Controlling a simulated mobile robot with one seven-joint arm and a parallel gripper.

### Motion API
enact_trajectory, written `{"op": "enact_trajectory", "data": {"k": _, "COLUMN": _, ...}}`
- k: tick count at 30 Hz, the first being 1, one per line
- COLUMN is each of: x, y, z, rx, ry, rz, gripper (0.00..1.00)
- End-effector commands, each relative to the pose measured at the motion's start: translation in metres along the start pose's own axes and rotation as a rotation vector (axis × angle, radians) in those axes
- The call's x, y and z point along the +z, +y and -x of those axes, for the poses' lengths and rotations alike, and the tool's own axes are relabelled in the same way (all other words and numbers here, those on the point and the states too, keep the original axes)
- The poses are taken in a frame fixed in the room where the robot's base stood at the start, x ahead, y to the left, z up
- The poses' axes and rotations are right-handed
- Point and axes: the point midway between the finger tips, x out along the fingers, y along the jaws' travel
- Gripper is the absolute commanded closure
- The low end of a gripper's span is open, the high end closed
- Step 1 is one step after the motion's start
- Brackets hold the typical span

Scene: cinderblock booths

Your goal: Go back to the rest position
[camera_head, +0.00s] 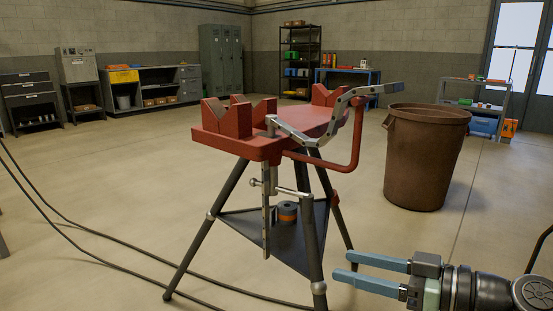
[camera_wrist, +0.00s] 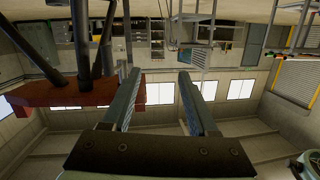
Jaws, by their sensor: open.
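My gripper (camera_head: 362,271) is at the lower right of the head view, with its two blue-grey fingers apart and nothing between them. It points left, towards the legs of a red tripod stand (camera_head: 240,146). In the wrist view my gripper (camera_wrist: 158,95) also shows open and empty, and the room appears upside down. The red stand (camera_wrist: 62,94) shows there at the left, beside the fingers. In the head view a gap shows between the fingertips and the nearest dark leg; its depth is hard to tell.
A brown bin (camera_head: 424,160) stands on the floor right of the stand. A grey lever (camera_head: 340,115) sticks out from the stand's top. Black cables (camera_head: 95,262) run over the floor at left. Shelves and benches line the far walls. The middle floor is otherwise clear.

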Motion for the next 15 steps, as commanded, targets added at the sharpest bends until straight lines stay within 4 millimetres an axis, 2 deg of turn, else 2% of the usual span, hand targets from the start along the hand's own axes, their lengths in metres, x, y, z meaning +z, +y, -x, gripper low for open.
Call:
{"op": "enact_trajectory", "data": {"k": 1, "x": 0.007, "y": 0.000, "z": -0.013, "rx": 0.031, "ry": -0.047, "rz": -0.022, "gripper": 0.41}}
{"op": "enact_trajectory", "data": {"k": 4, "x": 0.018, "y": 0.002, "z": -0.035, "rx": 0.114, "ry": -0.135, "rz": -0.069, "gripper": 0.41}}
{"op": "enact_trajectory", "data": {"k": 9, "x": 0.030, "y": 0.001, "z": -0.071, "rx": 0.323, "ry": -0.259, "rz": -0.122, "gripper": 0.41}}
{"op": "enact_trajectory", "data": {"k": 12, "x": 0.025, "y": -0.006, "z": -0.089, "rx": 0.492, "ry": -0.284, "rz": -0.126, "gripper": 0.41}}
{"op": "enact_trajectory", "data": {"k": 15, "x": 0.007, "y": -0.019, "z": -0.098, "rx": 0.656, "ry": -0.246, "rz": -0.110, "gripper": 0.41}}
